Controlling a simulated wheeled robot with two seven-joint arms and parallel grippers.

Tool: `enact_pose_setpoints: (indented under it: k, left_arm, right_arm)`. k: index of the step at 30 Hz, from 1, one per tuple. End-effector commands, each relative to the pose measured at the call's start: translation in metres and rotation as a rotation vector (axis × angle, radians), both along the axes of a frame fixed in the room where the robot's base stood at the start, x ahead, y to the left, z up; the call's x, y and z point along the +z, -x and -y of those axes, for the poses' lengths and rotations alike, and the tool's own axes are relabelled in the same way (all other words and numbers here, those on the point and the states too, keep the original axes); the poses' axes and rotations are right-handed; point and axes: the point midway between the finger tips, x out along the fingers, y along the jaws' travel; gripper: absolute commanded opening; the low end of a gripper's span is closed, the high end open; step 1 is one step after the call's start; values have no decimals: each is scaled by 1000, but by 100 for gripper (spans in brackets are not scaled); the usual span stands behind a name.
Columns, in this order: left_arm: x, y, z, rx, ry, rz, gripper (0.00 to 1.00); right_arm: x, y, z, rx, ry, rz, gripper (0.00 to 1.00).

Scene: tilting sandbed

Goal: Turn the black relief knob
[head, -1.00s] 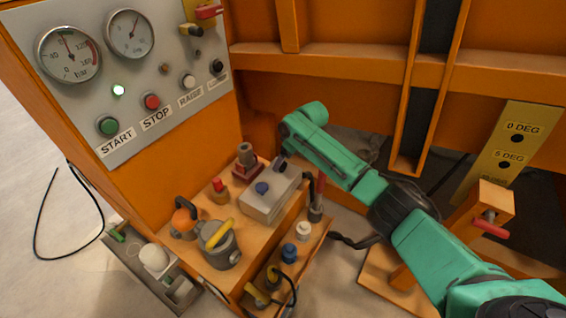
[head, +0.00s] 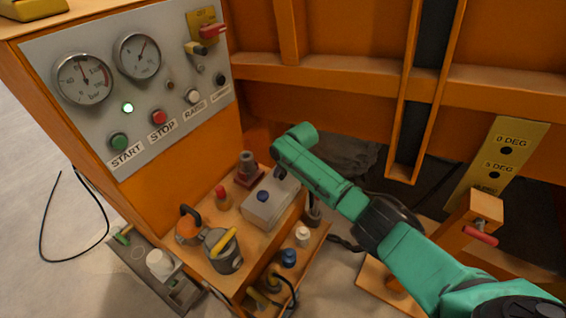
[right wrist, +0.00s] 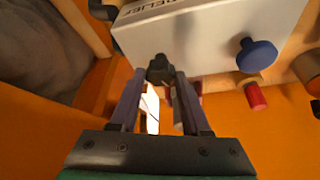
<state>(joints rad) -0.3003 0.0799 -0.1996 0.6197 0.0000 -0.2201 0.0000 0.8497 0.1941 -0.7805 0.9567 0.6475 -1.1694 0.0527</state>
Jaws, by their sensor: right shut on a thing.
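The black relief knob (right wrist: 160,66) shows in the right wrist view, on the side of a pale grey box (right wrist: 200,32) with a RELIEF label (right wrist: 155,5). My right gripper (right wrist: 160,84) has its two fingers closed on this knob from either side. In the head view the box (head: 262,212) stands on the orange bench, and my right gripper (head: 281,175) is at its back edge. There my green arm hides most of the knob. My left gripper is in neither current view.
A blue knob (head: 263,196) sits on top of the box. A grey canister with a yellow handle (head: 223,242), a red-capped fitting (head: 222,198) and a dark red fitting (head: 248,168) stand close by. A control panel (head: 60,45) with gauges rises behind at left.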

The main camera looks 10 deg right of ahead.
Motion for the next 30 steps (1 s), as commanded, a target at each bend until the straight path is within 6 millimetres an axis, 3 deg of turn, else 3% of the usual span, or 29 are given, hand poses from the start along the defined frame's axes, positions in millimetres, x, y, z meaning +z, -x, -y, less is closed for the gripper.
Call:
enact_pose_setpoints:
  k: [9,10,12,23,30]
  left_arm:
    - [3,0,0,0,0,0,77]
    - [3,0,0,0,0,0,77]
    - [3,0,0,0,0,0,77]
    - [5,0,0,0,0,1,77]
    - [19,0,1,0,1,1,77]
  right_arm:
    - [-1,0,0,-35,-1,1,0]
    - [-1,0,0,-34,0,1,54]
    - [-1,0,0,-34,0,1,77]
    - [3,1,0,-32,-1,1,77]
    - [40,14,6,-31,-2,4,77]
